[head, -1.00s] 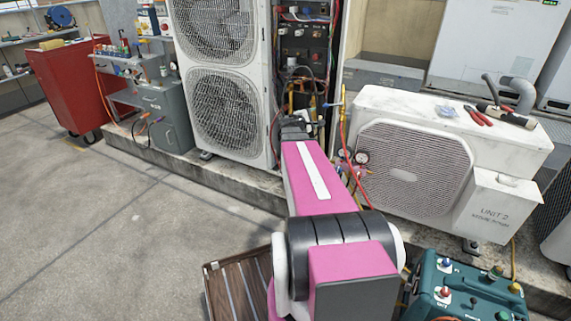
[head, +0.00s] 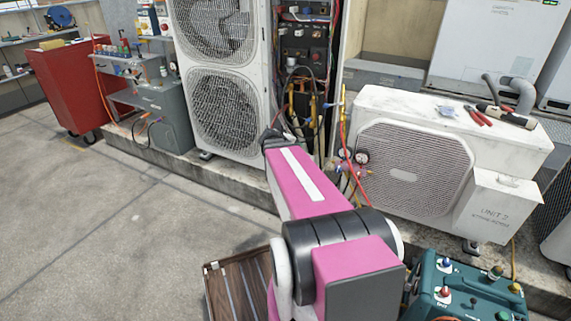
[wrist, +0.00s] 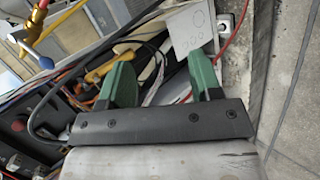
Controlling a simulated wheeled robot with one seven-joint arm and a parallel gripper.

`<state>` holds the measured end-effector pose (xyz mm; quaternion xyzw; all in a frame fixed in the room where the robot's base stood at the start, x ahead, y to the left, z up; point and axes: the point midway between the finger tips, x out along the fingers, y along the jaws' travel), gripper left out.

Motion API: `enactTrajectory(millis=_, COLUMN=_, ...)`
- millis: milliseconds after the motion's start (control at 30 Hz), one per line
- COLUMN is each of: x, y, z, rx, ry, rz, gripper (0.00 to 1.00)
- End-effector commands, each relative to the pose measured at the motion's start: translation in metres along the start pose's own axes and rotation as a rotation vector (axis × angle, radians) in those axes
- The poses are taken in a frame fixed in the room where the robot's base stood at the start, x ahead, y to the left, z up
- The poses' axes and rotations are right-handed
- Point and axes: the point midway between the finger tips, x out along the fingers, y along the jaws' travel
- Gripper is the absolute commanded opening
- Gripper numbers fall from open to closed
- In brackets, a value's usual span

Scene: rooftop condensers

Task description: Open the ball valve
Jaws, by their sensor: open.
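I cannot pick out the ball valve for certain. Brass-yellow fittings (head: 303,100) stand in the open bay of the tall white condenser. A small blue handle (head: 328,105) sits beside an upright yellow hose at that bay's right edge. In the wrist view, a yellow fitting (wrist: 100,76) lies just left of the left fingertip, and the blue handle (wrist: 45,62) shows further up and left. My gripper (wrist: 163,82) has its two green fingers wide apart, with nothing held; cables and a pale panel lie beyond them. In the head view my arm hides the gripper.
The tall condenser (head: 224,115) stands left of the bay, and the low white unit (head: 415,165) stands right. Gauges with a red hose (head: 357,185) hang close right of my arm. Loose cables crowd the bay. Floor at left is clear.

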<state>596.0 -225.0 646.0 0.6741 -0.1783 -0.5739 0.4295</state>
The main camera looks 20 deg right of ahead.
Motion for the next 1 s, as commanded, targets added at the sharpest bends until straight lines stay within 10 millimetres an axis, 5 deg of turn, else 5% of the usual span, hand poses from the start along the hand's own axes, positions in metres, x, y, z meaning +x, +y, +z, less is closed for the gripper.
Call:
enactTrajectory(millis=400, x=-0.025, y=-0.054, z=0.005, rx=0.113, ry=-0.013, rz=-0.198, gripper=0.59)
enactTrajectory(millis=867, x=-0.03, y=-0.063, z=0.006, rx=0.131, ry=-0.017, rz=-0.234, gripper=0.59)
enactTrajectory(millis=1000, x=-0.029, y=-0.06, z=0.004, rx=0.145, ry=-0.023, rz=-0.241, gripper=0.16)
